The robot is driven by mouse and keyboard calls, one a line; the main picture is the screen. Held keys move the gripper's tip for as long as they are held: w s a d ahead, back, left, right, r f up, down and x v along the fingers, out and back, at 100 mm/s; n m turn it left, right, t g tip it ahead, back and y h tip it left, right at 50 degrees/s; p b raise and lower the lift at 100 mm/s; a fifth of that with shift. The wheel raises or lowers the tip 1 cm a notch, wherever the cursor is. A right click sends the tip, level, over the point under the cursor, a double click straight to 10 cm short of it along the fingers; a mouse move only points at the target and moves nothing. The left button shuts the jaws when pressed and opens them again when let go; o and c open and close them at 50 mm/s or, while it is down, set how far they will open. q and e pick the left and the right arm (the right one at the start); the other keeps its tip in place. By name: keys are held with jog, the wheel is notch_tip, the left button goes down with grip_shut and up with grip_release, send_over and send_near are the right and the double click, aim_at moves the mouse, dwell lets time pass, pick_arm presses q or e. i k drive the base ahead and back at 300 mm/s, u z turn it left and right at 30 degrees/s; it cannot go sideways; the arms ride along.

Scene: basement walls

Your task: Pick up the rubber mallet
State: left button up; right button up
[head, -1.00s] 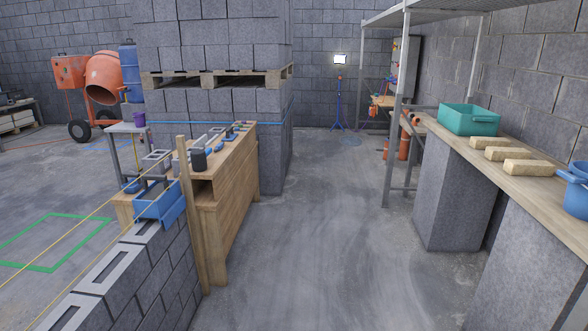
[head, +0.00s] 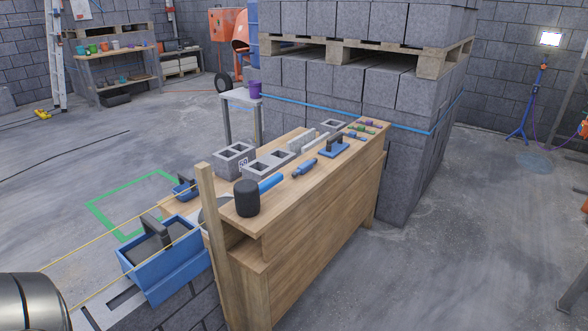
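The rubber mallet (head: 247,198) lies on the near end of the wooden bench top, in the middle of the head view. Its black head faces me, and its blue handle (head: 271,182) points away to the right. Neither of my grippers is in view. A rounded metal part at the lower left edge looks like one of my arm links.
A wooden post (head: 215,245) stands at the bench's (head: 315,258) near left corner. Beside it are a blue tool box (head: 165,262) and taut yellow strings. Concrete blocks (head: 234,160) and a blue trowel (head: 333,147) lie farther back.

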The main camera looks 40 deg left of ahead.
aim_at(247, 192)
jog(key=u, duration=0.2)
jog(key=i, duration=1)
jog(key=u, duration=1.85)
